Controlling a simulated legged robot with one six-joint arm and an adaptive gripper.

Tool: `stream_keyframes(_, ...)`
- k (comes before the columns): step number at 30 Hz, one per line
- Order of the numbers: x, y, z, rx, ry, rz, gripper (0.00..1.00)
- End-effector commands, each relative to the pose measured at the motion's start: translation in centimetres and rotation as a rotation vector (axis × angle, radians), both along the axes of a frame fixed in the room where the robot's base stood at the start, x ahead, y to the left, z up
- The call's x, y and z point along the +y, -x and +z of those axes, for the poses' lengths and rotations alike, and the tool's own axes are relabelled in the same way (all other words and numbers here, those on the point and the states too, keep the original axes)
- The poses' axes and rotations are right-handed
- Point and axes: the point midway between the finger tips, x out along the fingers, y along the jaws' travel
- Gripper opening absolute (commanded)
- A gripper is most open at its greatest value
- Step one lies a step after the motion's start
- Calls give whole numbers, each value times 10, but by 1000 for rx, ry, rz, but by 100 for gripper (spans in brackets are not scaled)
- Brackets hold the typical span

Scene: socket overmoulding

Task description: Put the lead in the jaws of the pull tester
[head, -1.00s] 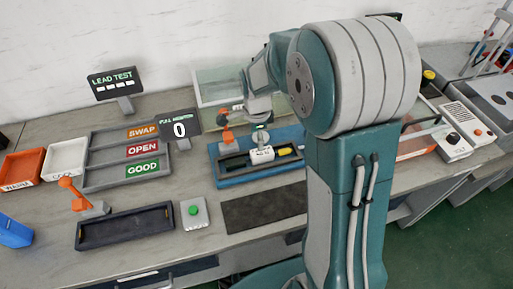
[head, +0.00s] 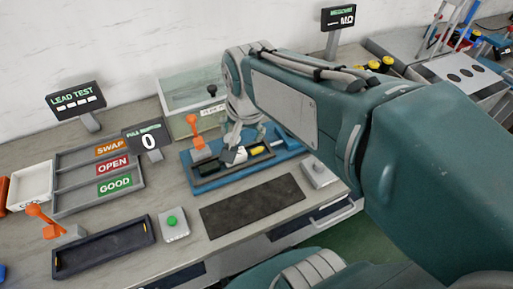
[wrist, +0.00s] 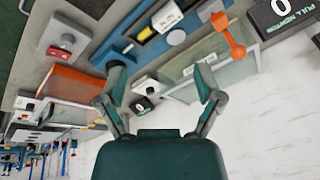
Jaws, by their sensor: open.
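A blue fixture (head: 188,172) stands mid-bench with an orange lever (head: 196,130) at its left; I take it as possibly the pull tester but cannot confirm it. A white labelled block (head: 238,156) and a yellow piece (head: 258,150) sit in its dark channel. In the wrist view the white block (wrist: 166,17) and yellow piece (wrist: 145,34) show at the top. I cannot tell which part is the lead; no loose cable is clear. My gripper (wrist: 162,88) is open and empty in the wrist view. In the head view it (head: 234,140) appears above or behind the fixture.
The pull display (head: 150,141) reads 0. Left are a labelled rack (head: 140,178), a dark tray (head: 103,249) with another orange lever (head: 40,216), and a green-button box (head: 173,224). A dark mat (head: 252,205) lies clear in front. A clear panel (head: 190,90) stands behind.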

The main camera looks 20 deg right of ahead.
Motion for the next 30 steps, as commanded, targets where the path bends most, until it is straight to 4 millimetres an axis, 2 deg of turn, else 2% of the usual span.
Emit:
stream_keyframes(1, 0, 13, 6, -32, 22, 71, 85)
stream_keyframes(6, 0, 52, 16, -120, 122, 336, 85)
stream_keyframes(12, 0, 82, 18, -186, 223, 554, 85)
stream_keyframes(16, 0, 88, 17, -197, 247, 602, 85)
stream_keyframes(25, 0, 88, 17, -196, 248, 605, 85)
stream_keyframes(26, 0, 88, 17, -196, 248, 605, 76)
stream_keyframes(27, 0, 88, 17, -196, 248, 604, 58)
stream_keyframes(30, 0, 88, 17, -196, 248, 604, 57)
